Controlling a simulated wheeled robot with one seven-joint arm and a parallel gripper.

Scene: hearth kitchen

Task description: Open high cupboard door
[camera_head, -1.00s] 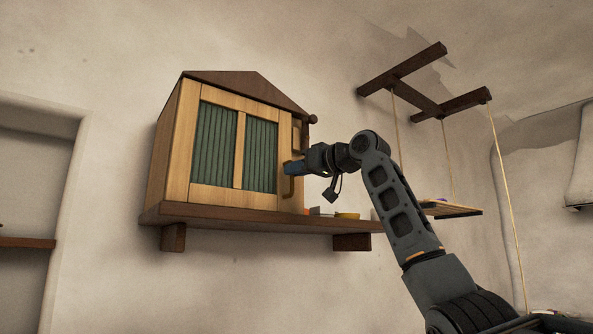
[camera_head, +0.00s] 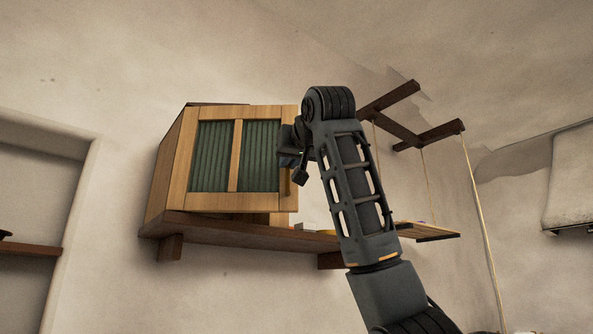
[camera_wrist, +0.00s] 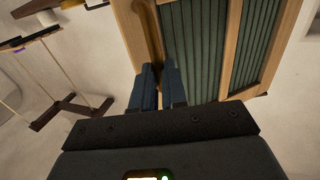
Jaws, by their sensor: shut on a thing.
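The high cupboard (camera_head: 169,180) is a wooden box on a wall shelf. Its door (camera_head: 236,202) has a pale frame and green slatted panels, and stands swung partly open toward me. My gripper (camera_head: 292,160) is at the door's right edge, shut on the upright handle (camera_head: 286,184). In the wrist view, the two blue fingers (camera_wrist: 159,82) close around the handle (camera_wrist: 150,35) beside the door's green panel (camera_wrist: 195,50). The cupboard's inside is mostly hidden behind the door, and the fingertips are partly hidden by my arm in the head view.
The cupboard stands on a dark wooden shelf (camera_head: 225,232). To its right, a hanging board (camera_head: 428,231) is roped to a dark wooden frame (camera_head: 400,118) on the wall. A recess with a shelf (camera_head: 25,249) is at the far left. The space in front of the door looks clear.

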